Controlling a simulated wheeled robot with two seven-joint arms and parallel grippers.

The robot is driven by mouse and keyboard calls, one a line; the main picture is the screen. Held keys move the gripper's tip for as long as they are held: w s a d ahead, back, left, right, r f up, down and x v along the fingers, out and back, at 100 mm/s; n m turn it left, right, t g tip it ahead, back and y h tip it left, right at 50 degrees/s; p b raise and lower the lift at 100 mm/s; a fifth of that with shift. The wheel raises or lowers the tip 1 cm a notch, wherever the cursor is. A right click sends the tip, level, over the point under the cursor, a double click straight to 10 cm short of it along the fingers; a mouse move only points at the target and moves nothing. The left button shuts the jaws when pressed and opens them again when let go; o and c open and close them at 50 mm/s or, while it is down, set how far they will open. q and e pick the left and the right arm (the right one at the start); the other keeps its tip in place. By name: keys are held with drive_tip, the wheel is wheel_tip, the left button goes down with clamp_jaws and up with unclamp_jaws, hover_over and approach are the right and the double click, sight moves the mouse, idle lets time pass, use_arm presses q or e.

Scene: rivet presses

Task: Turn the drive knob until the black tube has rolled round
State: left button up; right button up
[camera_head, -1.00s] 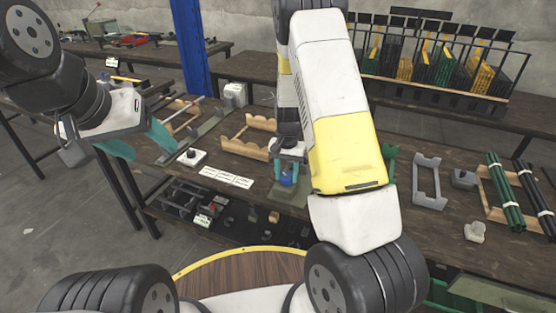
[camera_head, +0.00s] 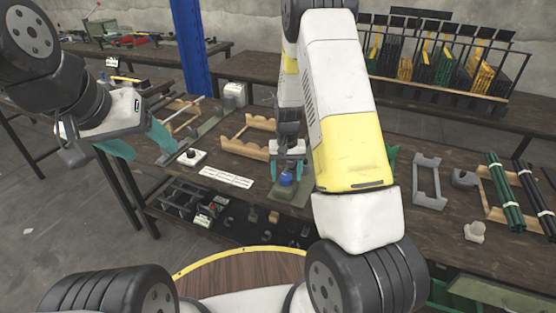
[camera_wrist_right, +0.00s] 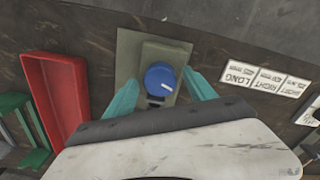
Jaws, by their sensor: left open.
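The blue drive knob (camera_head: 286,180) stands on a grey-green base plate (camera_head: 288,193) near the table's front edge; the knob also shows in the right wrist view (camera_wrist_right: 160,78). My right gripper (camera_head: 288,167) is open above it. In the right wrist view its teal fingers (camera_wrist_right: 161,88) stand on either side of the knob, with small gaps visible. My left gripper (camera_head: 138,143) is open and empty, left of the workbench. Dark tubes with pale bands (camera_head: 535,195) lie at the far right; I cannot tell which is the task's black tube.
Wooden cradles (camera_head: 250,140) stand behind the knob. White label cards (camera_head: 227,177) lie to its left. A black button on a white base (camera_head: 192,156) is further left. In the right wrist view a red bin (camera_wrist_right: 60,100) is left of the knob. Green tubes (camera_head: 503,190) lie right.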

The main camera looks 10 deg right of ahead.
sight(285, 176)
wheel_tip(285, 176, up, 8)
drive_tip(key=shift+f, duration=0.1)
idle(0.4)
idle(2.2)
drive_tip(key=m, duration=0.5)
drive_tip(key=shift+s+a+f, duration=0.15)
drive_tip(key=shift+a+f, duration=0.05)
drive_tip(key=shift+f, duration=0.05)
drive_tip(key=m, duration=0.6)
drive_tip(key=shift+m, duration=0.4)
wheel_tip(285, 176, down, 8)
drive_tip(key=shift+r, duration=0.25)
